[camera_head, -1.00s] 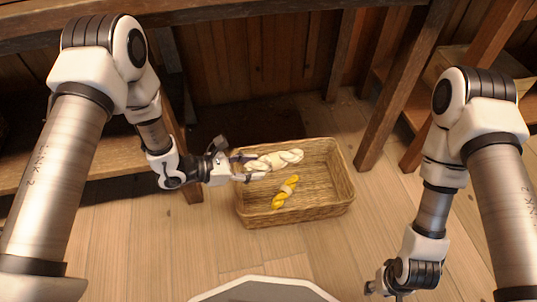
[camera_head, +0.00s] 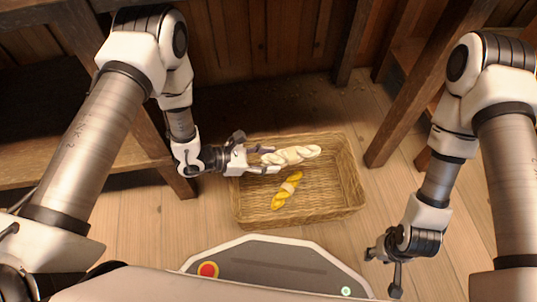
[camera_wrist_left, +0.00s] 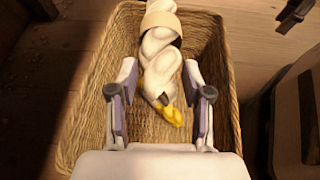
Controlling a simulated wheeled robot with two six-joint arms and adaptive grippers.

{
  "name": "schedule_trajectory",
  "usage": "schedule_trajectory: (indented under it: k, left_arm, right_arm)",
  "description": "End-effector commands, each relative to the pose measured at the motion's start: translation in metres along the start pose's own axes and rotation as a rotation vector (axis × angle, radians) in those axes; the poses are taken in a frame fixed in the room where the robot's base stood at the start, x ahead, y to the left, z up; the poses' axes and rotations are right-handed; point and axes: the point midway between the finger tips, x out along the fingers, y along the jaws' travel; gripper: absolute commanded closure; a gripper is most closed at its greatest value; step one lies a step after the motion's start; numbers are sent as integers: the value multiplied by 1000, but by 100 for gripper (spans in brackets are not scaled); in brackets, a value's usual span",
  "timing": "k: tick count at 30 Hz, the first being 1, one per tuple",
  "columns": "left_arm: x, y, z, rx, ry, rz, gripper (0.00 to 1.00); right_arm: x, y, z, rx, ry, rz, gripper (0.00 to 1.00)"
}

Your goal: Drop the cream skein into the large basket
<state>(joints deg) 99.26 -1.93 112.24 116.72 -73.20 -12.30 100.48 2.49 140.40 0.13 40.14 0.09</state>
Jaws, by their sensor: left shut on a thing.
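The cream skein (camera_head: 292,155), a pale twisted hank with a band, is held over the far left part of the large wicker basket (camera_head: 345,212). My left gripper (camera_head: 262,160) comes in over the basket's left side and is shut on the skein's near end. In the left wrist view the cream skein (camera_wrist_left: 160,50) runs away from between the two fingers (camera_wrist_left: 160,98). Its height above the basket floor is hard to tell. My right gripper (camera_head: 383,270) is empty, its fingers spread apart, right of the basket and near the front.
A yellow skein (camera_head: 287,190) with a pale band lies in the basket, partly hidden under the cream one in the wrist view. Wooden legs and benches (camera_head: 400,115) stand behind and beside the basket. Bare floor (camera_head: 150,215) lies left of the basket.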

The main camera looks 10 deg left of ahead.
Motion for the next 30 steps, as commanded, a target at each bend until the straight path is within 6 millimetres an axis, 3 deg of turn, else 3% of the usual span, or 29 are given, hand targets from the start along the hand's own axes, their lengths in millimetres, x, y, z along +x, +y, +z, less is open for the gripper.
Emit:
schedule_trajectory:
  k: [1,6,15,16,18,30]
  left_arm:
    - [6,0,-16,0,0,0,85]
    - [13,0,-32,0,0,0,85]
    - [13,0,-31,0,0,0,85]
    - [13,0,-31,0,0,0,40]
    - [13,0,-31,0,0,0,22]
    - [13,0,-31,0,0,0,22]
  right_arm:
    - [17,0,0,2,1,0,60]
    - [34,1,-2,6,5,1,60]
    - [34,1,-2,8,6,1,60]
    - [34,1,-2,8,6,1,60]
    - [34,1,-2,8,6,1,60]
    - [34,1,-2,7,5,1,60]
